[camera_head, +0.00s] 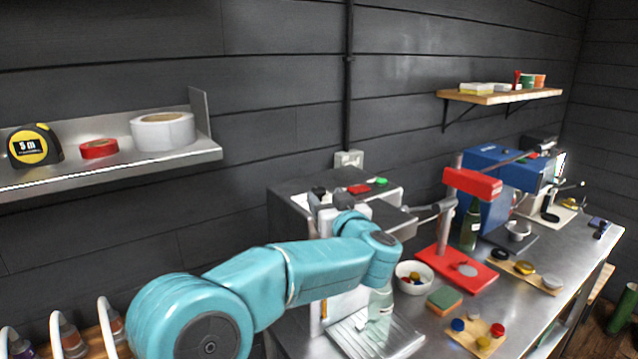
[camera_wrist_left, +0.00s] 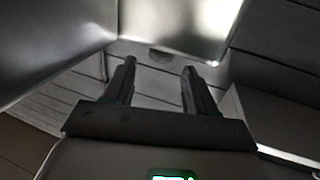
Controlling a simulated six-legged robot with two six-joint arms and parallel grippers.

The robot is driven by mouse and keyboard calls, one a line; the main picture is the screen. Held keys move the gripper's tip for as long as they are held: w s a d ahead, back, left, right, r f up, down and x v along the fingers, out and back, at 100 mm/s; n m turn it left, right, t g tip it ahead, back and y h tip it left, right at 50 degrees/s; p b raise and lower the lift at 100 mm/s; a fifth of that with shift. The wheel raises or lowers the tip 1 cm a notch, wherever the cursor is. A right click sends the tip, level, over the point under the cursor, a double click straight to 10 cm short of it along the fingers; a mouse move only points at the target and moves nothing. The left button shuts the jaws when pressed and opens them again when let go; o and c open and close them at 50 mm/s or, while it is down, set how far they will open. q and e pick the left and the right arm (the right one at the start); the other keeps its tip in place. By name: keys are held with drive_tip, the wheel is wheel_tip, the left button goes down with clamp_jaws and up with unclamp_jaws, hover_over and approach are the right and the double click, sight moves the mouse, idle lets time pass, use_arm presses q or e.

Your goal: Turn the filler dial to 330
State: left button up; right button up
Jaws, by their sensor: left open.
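The filler (camera_head: 290,205) is a grey metal cabinet against the back wall, behind a drip tray (camera_head: 395,345). A pale green bottle (camera_head: 380,303) stands upright at the tray, partly behind my teal left arm. I cannot make out the filler dial in either view; my arm covers much of the filler's front. My left gripper (camera_head: 328,205) is at the upper front of the filler, partly hidden by its own wrist. In the left wrist view my left gripper (camera_wrist_left: 157,82) is open, with nothing between its fingers. Pale metal surfaces lie beyond the fingertips. My right gripper is not in view.
A red capper (camera_head: 440,263) stands right of the filler, with a white bowl (camera_head: 413,276) and a green-orange sponge (camera_head: 444,300) near it. A blue machine (camera_head: 490,165) is farther back. A metal shelf (camera_head: 200,153) holds tapes at left.

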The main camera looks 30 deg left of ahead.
sight(319, 189)
use_arm(q)
drive_tip(key=p+x, duration=0.1)
drive_tip(key=x, duration=0.4)
drive_tip(key=shift+w+a, duration=0.2)
drive_tip(key=shift+a, duration=0.1)
drive_tip(key=shift+s, duration=0.1)
drive_tip(key=c, duration=1)
